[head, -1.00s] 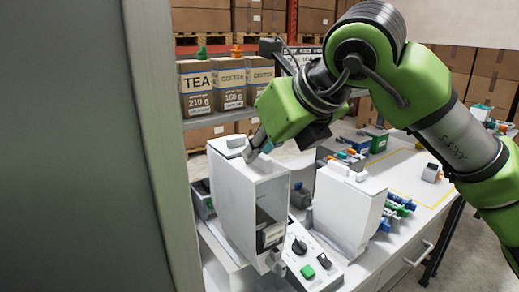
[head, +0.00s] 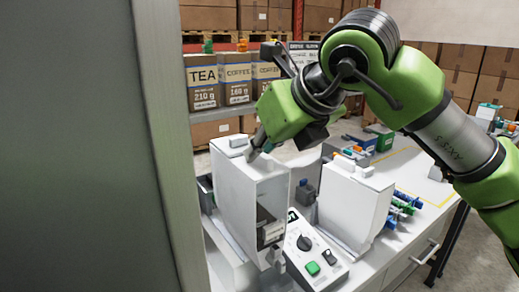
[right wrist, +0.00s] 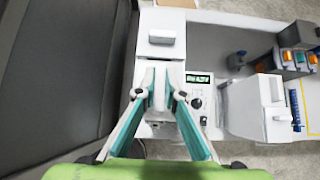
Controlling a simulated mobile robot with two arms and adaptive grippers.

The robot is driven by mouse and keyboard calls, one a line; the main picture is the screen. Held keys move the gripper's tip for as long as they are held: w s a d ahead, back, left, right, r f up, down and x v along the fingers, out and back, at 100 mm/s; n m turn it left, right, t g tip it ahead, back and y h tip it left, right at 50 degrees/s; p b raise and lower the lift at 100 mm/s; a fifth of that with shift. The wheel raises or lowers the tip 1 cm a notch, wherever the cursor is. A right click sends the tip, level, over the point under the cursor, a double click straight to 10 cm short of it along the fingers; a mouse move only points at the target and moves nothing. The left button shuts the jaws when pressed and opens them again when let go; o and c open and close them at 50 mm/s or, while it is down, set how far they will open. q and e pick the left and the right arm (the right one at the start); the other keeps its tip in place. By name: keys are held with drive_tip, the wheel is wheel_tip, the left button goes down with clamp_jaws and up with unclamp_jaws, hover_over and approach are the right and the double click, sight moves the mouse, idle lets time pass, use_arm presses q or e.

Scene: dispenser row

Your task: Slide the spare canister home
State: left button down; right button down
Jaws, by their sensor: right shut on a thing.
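A white boxy canister (head: 236,197) with a dark window low in its front stands upright at the left end of the counter unit. In the right wrist view its white top (right wrist: 160,50) shows. My right gripper (head: 259,146) is shut on the top of this canister; its teal-backed fingers (right wrist: 161,88) close on a light raised part there. I cannot tell how fully the canister sits on its base, which is mostly hidden. A second white canister (head: 350,205) stands to its right, also in the right wrist view (right wrist: 258,107). My left gripper is not in view.
A control panel (head: 309,258) with a black knob and a green button lies between the canisters' fronts. A tall grey panel (head: 80,150) fills the left side. Tea and coffee bags (head: 203,88) stand on a shelf behind. Small coloured parts (head: 403,204) lie right of the second canister.

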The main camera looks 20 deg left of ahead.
drive_tip(key=shift+f, duration=0.3)
drive_tip(key=c, duration=2.1)
unclamp_jaws()
drive_tip(key=shift+o, duration=0.3)
drive_tip(key=v, duration=1.2)
